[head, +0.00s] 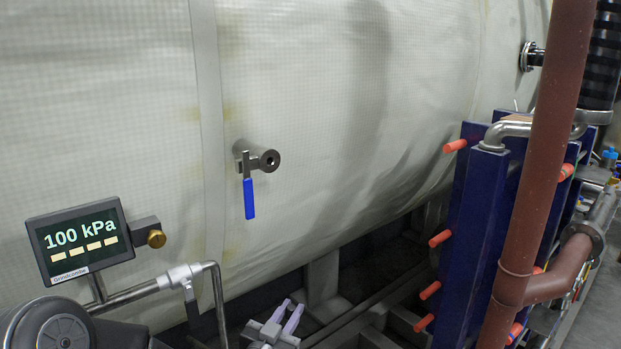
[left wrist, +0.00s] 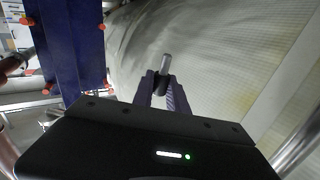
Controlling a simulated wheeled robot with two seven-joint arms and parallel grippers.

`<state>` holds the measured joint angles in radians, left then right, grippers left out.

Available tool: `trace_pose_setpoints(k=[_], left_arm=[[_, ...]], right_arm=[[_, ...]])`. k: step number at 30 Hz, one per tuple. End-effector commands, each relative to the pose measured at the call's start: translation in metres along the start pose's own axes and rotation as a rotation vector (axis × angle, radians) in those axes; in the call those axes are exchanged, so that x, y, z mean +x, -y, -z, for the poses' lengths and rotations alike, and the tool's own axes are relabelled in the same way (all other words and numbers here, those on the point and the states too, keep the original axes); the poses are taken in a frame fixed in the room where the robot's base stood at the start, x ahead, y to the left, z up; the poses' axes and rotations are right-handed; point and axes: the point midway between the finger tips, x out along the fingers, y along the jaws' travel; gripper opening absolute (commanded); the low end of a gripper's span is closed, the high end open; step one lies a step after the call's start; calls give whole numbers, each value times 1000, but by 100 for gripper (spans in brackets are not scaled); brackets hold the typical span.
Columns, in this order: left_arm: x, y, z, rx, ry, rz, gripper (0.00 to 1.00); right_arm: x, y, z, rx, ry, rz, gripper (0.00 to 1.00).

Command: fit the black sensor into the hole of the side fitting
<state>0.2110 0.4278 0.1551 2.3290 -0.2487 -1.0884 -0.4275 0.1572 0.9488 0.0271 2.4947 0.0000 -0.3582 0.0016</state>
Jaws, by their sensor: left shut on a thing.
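The side fitting (head: 258,159) is a dark grey metal cylinder sticking out of the pale chamber wall in the head view. Its round hole faces right, and a blue lever (head: 250,198) hangs below it. My left gripper (head: 288,316) is at the bottom of the head view, below and slightly right of the fitting and well apart from it. In the left wrist view its purple fingers (left wrist: 163,92) are shut on the black sensor (left wrist: 161,84), whose silver tip (left wrist: 165,63) points away from the gripper. The sensor is hard to make out in the head view. My right gripper is not in view.
A bent metal pipe (head: 219,300) is below. A blue plate unit (head: 478,225) with orange rods and a brown pipe (head: 530,200) stand at the right. Space before the fitting looks clear.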

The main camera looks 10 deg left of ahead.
Motion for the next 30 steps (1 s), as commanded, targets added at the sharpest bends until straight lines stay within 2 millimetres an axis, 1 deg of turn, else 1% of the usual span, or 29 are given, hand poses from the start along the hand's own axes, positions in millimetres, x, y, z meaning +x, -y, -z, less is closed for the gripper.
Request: trace_pose_setpoints(k=[1, 2, 3, 4, 6, 9, 12, 14, 17, 19, 21, 24, 27, 30], left_arm=[[3, -5, 37, 50, -11, -55, 0], [3, -10, 52, 85, -9, -93, 0], [4, -18, 75, 139, -10, -153, 0], [4, -24, 92, 186, -13, -202, 0], [1, -38, 126, 298, -20, -308, 0], [-5, -54, 159, 444, -42, -427, 0], [-13, -66, 188, 589, -76, -520, 0], [-18, -72, 205, 682, -103, -568, 0], [-29, -79, 235, 860, -160, -635, 0], [-39, -79, 263, 1025, -214, -665, 0], [-48, -72, 289, 1193, -257, -664, 0], [-56, -58, 314, 1348, -277, -630, 0], [-60, -43, 332, 1432, -270, -595, 0], [-62, -32, 343, 1476, -260, -571, 0]], right_arm=[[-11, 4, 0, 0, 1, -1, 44], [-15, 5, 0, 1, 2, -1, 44], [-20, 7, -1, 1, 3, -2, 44], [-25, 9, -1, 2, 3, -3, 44], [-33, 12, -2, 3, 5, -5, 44], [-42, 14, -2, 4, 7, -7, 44], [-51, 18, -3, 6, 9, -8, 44], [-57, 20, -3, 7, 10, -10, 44], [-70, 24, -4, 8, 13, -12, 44], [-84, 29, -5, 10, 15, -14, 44], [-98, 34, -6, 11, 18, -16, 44], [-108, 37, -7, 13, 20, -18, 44], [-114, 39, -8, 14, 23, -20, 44], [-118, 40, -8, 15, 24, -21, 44]])
